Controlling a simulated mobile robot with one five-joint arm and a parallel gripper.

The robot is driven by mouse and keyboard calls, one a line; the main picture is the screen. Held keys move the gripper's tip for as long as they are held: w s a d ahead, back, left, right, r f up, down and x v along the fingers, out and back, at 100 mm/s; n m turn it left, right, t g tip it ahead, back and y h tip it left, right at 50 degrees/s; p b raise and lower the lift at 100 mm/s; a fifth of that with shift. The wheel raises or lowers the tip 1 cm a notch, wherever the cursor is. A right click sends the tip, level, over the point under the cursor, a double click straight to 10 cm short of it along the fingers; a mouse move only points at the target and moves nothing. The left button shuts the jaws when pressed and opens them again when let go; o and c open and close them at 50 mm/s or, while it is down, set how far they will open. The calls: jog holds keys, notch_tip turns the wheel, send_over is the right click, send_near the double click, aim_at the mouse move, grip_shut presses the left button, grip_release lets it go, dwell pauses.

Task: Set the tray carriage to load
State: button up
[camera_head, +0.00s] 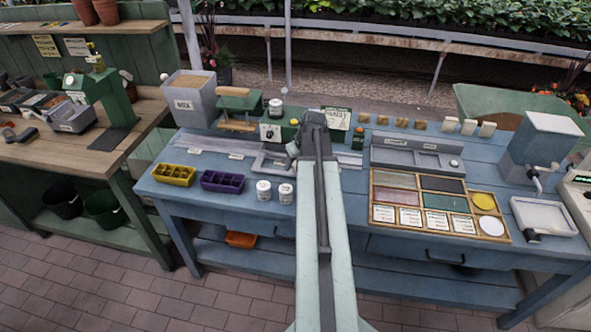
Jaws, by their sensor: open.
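A grey tray carriage (268,162) appears to sit on a pale low rail (215,145) that runs left to right across the blue bench, in front of a green machine (240,103). My arm reaches up the middle of the picture and covers the carriage's right side and part of the rail. My gripper (312,118) is at the far end of the arm, above the rail and right of the carriage. It is open; its fingers are small and hard to make out. No load mark is readable. I cannot tell whether the gripper touches anything.
Yellow (174,175) and purple (222,181) cell trays and two white jars (264,190) stand in front of the rail. A grey box (191,100) stands behind it. A wooden sorting tray (437,205) and hand-cranked machine (541,150) are on the right.

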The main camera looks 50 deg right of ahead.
grip_shut()
dwell(1.4)
